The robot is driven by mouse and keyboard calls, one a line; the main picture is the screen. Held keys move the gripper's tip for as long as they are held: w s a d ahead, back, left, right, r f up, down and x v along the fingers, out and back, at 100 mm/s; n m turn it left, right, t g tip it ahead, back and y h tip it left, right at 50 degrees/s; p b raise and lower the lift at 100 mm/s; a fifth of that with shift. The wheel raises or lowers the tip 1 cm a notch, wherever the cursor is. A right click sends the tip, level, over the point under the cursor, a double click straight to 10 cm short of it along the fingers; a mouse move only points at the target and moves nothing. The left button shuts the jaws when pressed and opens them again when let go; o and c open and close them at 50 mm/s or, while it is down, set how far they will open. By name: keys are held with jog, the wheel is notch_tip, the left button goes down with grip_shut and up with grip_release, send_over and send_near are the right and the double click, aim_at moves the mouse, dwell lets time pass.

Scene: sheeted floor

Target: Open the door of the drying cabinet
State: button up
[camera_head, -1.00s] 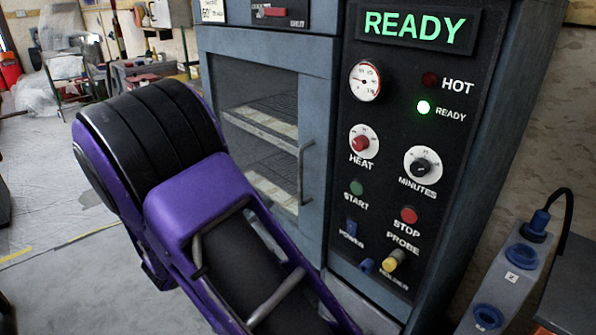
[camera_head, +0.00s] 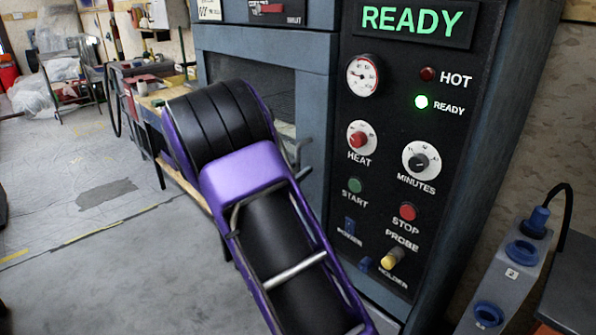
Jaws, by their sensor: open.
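The drying cabinet (camera_head: 322,110) is a blue-grey metal box with a black control panel (camera_head: 405,130) on its right side and a lit green READY sign. Its door (camera_head: 260,48) has a dark glass window and looks shut against the frame. A short piece of the door's grey handle (camera_head: 304,150) shows at the right edge of the door. My purple and black arm stands in front of the door and hides its lower part and most of the handle. My gripper is not seen; it may be behind the arm, and I cannot tell whether it touches the handle.
A grey socket box (camera_head: 513,275) with blue covers and a black cable stands at the lower right, by a dark table edge. A cluttered workbench (camera_head: 160,92) is behind, left of the cabinet. The grey sheeted floor (camera_head: 100,240) at left is mostly clear.

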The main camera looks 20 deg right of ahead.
jog(key=shift+w+d, duration=0.15)
jog(key=shift+d, duration=0.1)
grip_shut()
dwell(1.4)
